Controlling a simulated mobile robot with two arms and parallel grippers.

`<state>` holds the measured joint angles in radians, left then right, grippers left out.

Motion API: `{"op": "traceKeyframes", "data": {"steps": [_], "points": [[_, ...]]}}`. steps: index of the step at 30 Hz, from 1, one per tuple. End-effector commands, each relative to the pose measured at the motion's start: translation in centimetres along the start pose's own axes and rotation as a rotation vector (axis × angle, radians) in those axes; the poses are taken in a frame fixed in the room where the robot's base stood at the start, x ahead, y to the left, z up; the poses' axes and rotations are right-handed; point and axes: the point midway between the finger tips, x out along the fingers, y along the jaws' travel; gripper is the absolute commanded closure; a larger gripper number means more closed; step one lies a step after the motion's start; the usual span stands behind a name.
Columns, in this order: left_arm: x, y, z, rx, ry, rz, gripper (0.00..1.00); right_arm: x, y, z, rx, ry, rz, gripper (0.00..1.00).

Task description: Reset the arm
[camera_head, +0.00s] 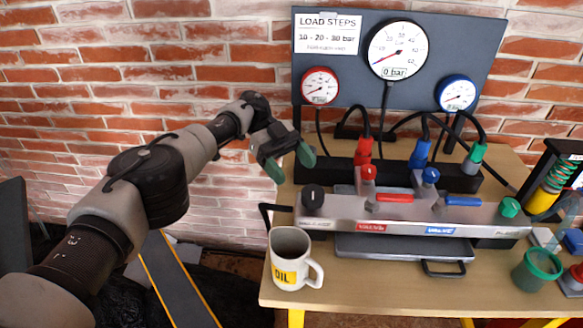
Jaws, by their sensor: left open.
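My left arm comes in from the left, and its left gripper (290,163) hangs in the air at the left edge of the test bench. Its two green-tipped fingers are apart, with nothing visible between them. It is in front of the brick wall, left of the grey valve manifold (340,210) and above the white oil jug (289,248). It looks apart from both. My right gripper does not show.
A dark gauge panel (345,70) stands at the back of the wooden table (380,285). Red, blue and green hose couplings rise behind the manifold. A green cup (537,270) and a spring device (553,185) are at the right. The jug stands near the table's front left corner.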

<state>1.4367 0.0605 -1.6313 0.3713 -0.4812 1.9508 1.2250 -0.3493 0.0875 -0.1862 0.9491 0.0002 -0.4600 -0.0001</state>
Motion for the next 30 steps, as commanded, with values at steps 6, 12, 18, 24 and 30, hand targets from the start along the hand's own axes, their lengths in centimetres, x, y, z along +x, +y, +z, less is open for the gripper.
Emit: {"op": "traceKeyframes", "data": {"steps": [6,12,18,24,30], "points": [[-0.3,0.0,-0.1,0.001,0.0,0.001,0.26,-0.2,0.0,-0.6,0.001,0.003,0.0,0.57],[-0.3,0.0,-0.1,0.0,0.0,0.001,0.26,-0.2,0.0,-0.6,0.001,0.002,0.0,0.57],[-0.4,0.0,-0.3,0.0,0.0,0.001,0.26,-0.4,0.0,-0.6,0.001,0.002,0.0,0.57],[-1.7,0.0,-3.3,0.0,0.0,0.001,0.26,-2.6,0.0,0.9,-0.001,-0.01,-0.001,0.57],[-2.8,0.0,-6.1,0.0,0.0,0.001,0.26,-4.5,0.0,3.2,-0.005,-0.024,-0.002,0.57]]}}
